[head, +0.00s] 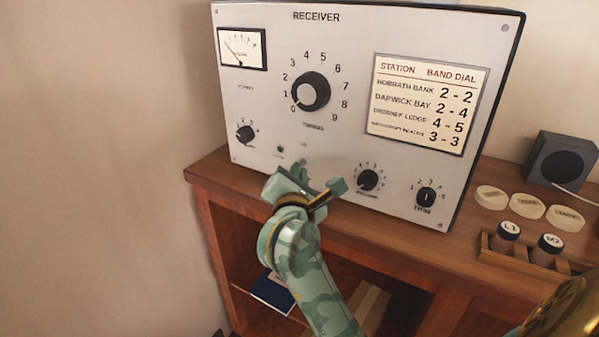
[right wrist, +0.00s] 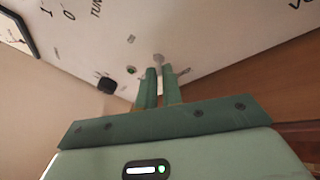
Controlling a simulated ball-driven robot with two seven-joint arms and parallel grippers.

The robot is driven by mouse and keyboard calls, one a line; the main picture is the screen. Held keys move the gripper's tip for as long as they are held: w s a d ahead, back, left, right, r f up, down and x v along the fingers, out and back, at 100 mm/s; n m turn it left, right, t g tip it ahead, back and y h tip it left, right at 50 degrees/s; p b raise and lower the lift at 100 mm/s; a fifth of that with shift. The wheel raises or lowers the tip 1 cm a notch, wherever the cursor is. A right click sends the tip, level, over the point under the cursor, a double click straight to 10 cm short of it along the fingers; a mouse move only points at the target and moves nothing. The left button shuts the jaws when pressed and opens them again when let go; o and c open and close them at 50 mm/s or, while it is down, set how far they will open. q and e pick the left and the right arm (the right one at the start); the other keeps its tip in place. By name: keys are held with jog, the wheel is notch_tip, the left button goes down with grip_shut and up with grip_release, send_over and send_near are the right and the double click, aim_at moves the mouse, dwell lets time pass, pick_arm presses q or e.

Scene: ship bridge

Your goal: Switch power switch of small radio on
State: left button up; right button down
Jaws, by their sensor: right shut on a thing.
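The radio is a light grey set marked RECEIVER (head: 345,125), standing on a wooden cabinet. A small switch (head: 303,161) sits low on its front panel, right of a small green lamp (head: 280,149). My right gripper (head: 303,172) is at this switch, seen from behind and above. In the right wrist view the fingers of my right gripper (right wrist: 160,72) are close together, with the tips at the small switch (right wrist: 158,57). They are shut on the switch, whose lever is mostly hidden, so its position cannot be told.
Knobs and a dial lie close by, including a lower knob (head: 367,180) and a trim knob (head: 426,196). A black speaker box (head: 562,160), pale discs (head: 527,206) and a wooden rack (head: 500,249) with dark-bodied pieces are at the right. The cabinet top's front edge runs below the panel.

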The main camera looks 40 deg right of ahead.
aim_at(300, 160)
pick_arm(q)
jog(key=w+r+t+p, duration=0.1)
jog(key=w+r+p, duration=0.3)
jog(key=r+p, duration=0.8)
jog(key=shift+w+r+p, duration=0.35)
jog(key=shift+w, duration=0.05)
pick_arm(e)
jog(key=shift+w+d+r+m+g+y, duration=0.1)
jog(key=shift+r+m+g+y, duration=0.4)
jog(key=shift+g+y, duration=0.45)
jog(key=shift+d+r+m+g+y, duration=0.1)
jog(key=shift+r+m+g+y, duration=0.5)
jog(key=shift+y, duration=0.65)
jog(key=shift+w+d+r+m+g+y, duration=0.1)
jog(key=shift+r+m+g+y, duration=0.3)
jog(key=shift+g+y, duration=0.6)
jog(key=c, duration=1.8)
grip_release()
jog(key=shift+c, duration=0.2)
